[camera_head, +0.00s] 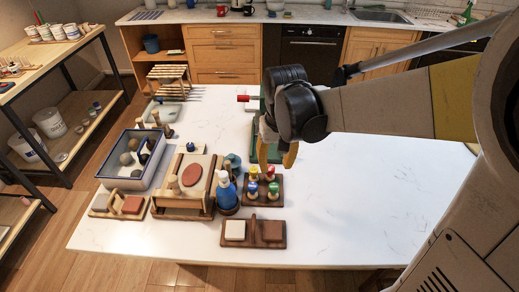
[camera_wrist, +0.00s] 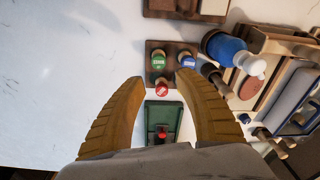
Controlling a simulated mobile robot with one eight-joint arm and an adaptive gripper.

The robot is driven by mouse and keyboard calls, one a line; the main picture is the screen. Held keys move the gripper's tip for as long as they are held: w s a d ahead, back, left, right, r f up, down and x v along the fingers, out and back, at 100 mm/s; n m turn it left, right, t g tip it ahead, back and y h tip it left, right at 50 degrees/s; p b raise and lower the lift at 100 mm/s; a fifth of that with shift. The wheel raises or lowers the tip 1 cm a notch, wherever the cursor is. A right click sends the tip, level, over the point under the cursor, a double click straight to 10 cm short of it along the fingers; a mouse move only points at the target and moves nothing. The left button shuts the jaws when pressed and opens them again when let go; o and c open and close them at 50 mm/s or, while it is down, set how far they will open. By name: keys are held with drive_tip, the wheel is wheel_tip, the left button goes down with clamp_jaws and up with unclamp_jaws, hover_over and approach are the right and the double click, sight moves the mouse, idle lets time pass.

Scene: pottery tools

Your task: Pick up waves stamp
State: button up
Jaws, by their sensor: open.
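A dark wooden stand (camera_head: 263,200) holds several upright stamps with coloured tops: red (camera_head: 270,171), yellow (camera_head: 254,172), green (camera_head: 274,188) and blue (camera_head: 252,188). In the wrist view, the green (camera_wrist: 158,60), blue (camera_wrist: 187,62) and red (camera_wrist: 161,88) tops show pale lettering, too small to read surely, so I cannot tell which is the waves stamp. My gripper (camera_head: 276,155) is open and empty, pointing down above the far side of the stand. In the wrist view its fingers (camera_wrist: 160,81) frame the red top. The right finger seems to hide the yellow stamp.
A blue bottle (camera_head: 227,192) stands left of the stand. A board with two blocks (camera_head: 253,245) lies in front. A wooden frame with a red oval (camera_head: 193,175) is farther left. The white table is clear on the right (camera_head: 380,200).

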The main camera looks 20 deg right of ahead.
sight(274, 186)
drive_tip(key=shift+w+f+g, duration=0.3)
drive_tip(key=shift+f+g, duration=0.1)
drive_tip(key=shift+f, duration=0.15)
wheel_tip(274, 186, down, 11)
drive_tip(key=b, duration=0.3)
drive_tip(key=shift+w+d+f, duration=0.1)
drive_tip(key=shift+d, duration=0.05)
clamp_jaws()
